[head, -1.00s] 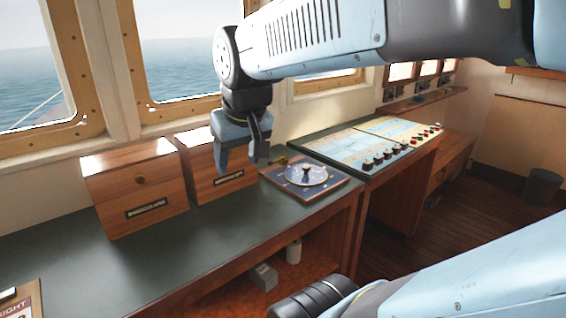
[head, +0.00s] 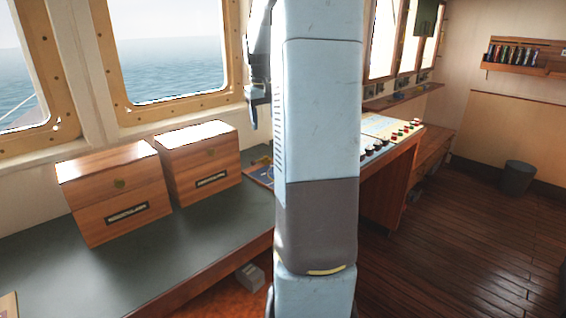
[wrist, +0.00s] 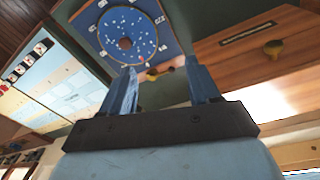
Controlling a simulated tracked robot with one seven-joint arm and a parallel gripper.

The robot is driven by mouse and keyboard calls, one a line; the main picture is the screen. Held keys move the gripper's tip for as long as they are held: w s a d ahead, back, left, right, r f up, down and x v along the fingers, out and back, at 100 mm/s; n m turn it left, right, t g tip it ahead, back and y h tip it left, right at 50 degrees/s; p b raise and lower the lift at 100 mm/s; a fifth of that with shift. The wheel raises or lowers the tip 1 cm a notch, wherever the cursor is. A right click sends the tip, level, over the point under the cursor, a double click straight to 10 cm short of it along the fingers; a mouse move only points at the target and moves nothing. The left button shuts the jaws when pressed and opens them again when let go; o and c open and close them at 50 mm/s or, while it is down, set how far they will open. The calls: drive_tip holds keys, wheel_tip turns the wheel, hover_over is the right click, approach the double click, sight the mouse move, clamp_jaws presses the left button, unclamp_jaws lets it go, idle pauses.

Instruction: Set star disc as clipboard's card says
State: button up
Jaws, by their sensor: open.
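The star disc (wrist: 140,25) shows in the wrist view, at the top left. It is blue with white dots, a pale rim and a dark central knob, on a square blue board (wrist: 172,42) with small white marks. In the head view my arm hides the disc; only a corner of the board (head: 262,175) shows. My gripper (wrist: 158,72) is open, its fingers apart, with nothing held; the disc lies beyond the fingertips, towards the left finger. Only a sliver of what seems the clipboard (head: 8,306) shows at the head view's lower left edge; its card cannot be read.
Two wooden boxes (head: 113,192) (head: 198,162) stand on the dark green counter (head: 200,235) left of the board. A small brass piece (wrist: 157,73) lies near the board. A control console (head: 392,135) is at the right. A bin (head: 519,176) stands on open floor.

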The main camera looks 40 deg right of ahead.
drive_tip(key=w+d+f+y, duration=0.1)
drive_tip(key=d+f, duration=0.4)
drive_tip(key=d, duration=0.6)
drive_tip(key=shift+m+g, duration=0.3)
drive_tip(key=shift+m, duration=0.1)
drive_tip(key=f, duration=1.4)
drive_tip(key=shift+d, duration=0.2)
drive_tip(key=shift+w, duration=0.1)
clamp_jaws()
drive_tip(key=shift+d+r, duration=0.1)
drive_tip(key=shift+d, duration=0.05)
